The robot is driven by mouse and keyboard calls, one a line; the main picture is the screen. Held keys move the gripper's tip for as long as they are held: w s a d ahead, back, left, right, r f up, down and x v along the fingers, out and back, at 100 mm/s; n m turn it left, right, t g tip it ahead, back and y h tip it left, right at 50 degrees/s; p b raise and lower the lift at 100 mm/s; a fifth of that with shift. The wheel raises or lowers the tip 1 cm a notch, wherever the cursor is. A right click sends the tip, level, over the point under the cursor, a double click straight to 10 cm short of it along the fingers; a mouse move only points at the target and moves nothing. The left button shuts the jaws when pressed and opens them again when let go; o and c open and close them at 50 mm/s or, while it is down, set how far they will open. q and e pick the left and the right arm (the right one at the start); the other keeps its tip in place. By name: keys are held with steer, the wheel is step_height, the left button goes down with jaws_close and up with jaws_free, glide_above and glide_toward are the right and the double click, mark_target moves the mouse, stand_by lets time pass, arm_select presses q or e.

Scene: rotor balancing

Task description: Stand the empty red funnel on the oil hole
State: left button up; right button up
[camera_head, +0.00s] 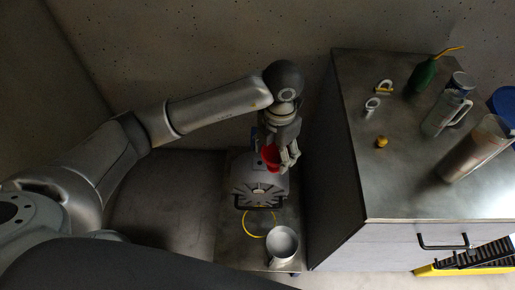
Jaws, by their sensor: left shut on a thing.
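The red funnel (271,157) is in my left gripper (287,160), above the grey finned machine housing (259,178). The gripper is shut on the funnel, and the fingers hide part of it. The oil hole is hidden behind the funnel and gripper, so I cannot tell whether the funnel touches it. My left arm reaches in from the left, and my right gripper is not in view.
A grey cup (283,244) and a yellow ring (259,223) are on the low stand. At right, a steel-topped cabinet (375,190) bears a green oil can (423,75), a clear jug (445,112), a tall cylinder (477,147) and a yellow cap (381,142).

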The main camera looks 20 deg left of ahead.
arm_select(q)
steer(key=w+a+f+p, duration=0.1)
steer(key=w+a+f, duration=0.1)
steer(key=f, duration=0.1)
steer(key=w+a+f+p, duration=0.1)
steer(key=w+a+f, duration=0.1)
steer(key=f, duration=0.1)
steer(key=w+a+f+p, duration=0.1)
steer(key=w+a+f, duration=0.1)
steer(key=f, duration=0.2)
steer(key=shift+f, duration=0.25)
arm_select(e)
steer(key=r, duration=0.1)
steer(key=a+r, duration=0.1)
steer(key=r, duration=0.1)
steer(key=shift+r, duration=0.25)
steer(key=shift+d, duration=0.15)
arm_select(q)
steer(key=shift+f, duration=0.2)
steer(key=o, duration=1.1)
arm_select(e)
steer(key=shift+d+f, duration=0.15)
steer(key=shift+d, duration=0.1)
arm_select(q)
steer(key=shift+r, duration=0.1)
